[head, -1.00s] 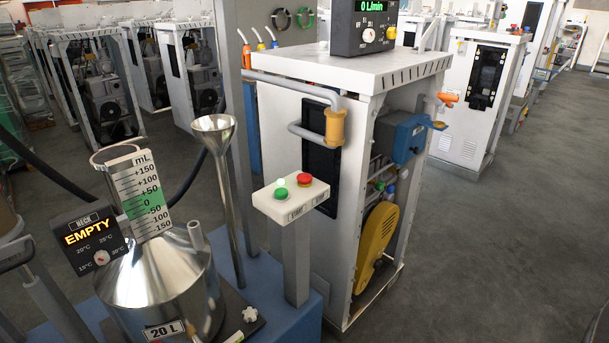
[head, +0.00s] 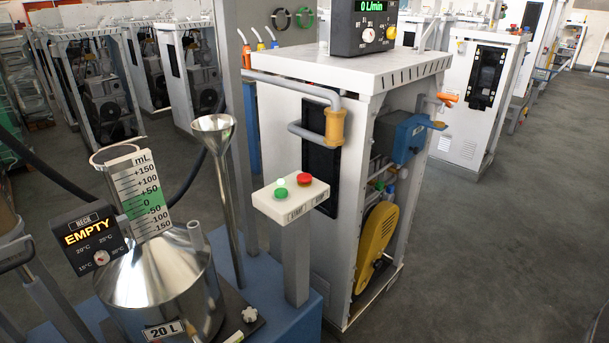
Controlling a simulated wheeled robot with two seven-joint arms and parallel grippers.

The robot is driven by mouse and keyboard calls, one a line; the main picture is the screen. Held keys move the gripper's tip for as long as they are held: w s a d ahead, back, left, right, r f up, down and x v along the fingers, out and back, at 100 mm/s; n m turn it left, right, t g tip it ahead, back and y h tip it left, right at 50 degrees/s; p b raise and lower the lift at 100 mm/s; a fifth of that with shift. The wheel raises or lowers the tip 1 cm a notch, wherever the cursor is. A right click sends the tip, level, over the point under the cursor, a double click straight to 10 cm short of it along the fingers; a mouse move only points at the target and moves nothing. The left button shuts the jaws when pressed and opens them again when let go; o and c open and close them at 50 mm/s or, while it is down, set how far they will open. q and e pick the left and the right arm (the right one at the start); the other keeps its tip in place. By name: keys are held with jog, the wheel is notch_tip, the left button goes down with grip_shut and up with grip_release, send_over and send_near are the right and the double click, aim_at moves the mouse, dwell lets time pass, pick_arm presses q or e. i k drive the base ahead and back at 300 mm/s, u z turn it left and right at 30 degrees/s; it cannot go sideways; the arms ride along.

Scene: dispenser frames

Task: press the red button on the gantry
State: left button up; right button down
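The red button (head: 304,179) sits at the far right end of a white control box (head: 292,205). Nothing covers the red button. Neither of my grippers is in view.
A steel 20 L vessel (head: 165,278) with a scale plate (head: 142,195) and an EMPTY display (head: 90,237) stands at left. A white dispenser frame (head: 350,70) stands close behind. Grey floor (head: 475,260) is free at right.

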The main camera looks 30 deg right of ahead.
aim_at(303, 178)
jog(key=z, duration=0.6)
jog(key=k, duration=0.7)
jog(key=z, duration=0.5)
jog(key=i, duration=1.15)
jog(key=u, duration=0.95)
